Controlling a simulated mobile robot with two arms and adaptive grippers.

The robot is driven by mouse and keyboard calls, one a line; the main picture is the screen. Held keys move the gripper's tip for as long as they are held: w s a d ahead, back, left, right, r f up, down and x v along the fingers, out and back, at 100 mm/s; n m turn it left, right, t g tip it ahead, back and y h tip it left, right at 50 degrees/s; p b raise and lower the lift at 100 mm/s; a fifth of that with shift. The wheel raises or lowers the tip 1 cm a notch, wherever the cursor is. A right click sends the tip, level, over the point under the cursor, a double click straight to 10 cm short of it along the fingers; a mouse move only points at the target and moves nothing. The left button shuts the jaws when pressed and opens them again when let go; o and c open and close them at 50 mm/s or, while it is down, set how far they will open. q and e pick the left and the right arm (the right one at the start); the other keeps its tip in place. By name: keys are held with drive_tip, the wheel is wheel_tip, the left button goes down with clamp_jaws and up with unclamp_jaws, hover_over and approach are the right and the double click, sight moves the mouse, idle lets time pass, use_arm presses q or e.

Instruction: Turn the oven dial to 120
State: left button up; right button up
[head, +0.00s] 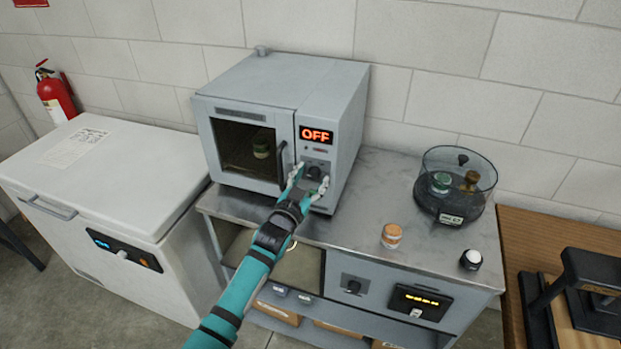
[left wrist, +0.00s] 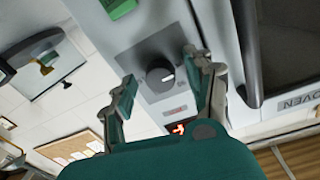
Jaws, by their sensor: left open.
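The dark round dial (head: 314,172) is on the panel below the display. My left gripper (head: 308,183) is at the panel, its fingers open on either side of the dial. In the left wrist view the dial (left wrist: 160,75) lies between the open fingertips (left wrist: 160,70), with a gap to each; I cannot tell the depth. My right gripper is not in view.
A clear round vessel (head: 455,188) holding jars, an orange-lidded jar (head: 391,235) and a white-topped jar (head: 471,260) stand on the counter (head: 350,225) to the right. The oven door handle (head: 282,165) is close to my left gripper. A white chest freezer (head: 95,180) stands left.

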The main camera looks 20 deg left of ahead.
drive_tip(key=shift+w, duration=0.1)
use_arm(q)
clamp_jaws()
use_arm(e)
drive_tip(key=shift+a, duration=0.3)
use_arm(q)
drive_tip(key=shift+m, duration=0.3)
drive_tip(key=m, duration=1.1)
drive_tip(key=shift+r+m+g+y, duration=0.1)
drive_tip(key=shift+m+g+y, duration=0.2)
drive_tip(key=m+p, duration=0.1)
drive_tip(key=m, duration=0.9)
drive_tip(key=shift+m+y+p, duration=0.3)
drive_tip(key=shift+p, duration=0.05)
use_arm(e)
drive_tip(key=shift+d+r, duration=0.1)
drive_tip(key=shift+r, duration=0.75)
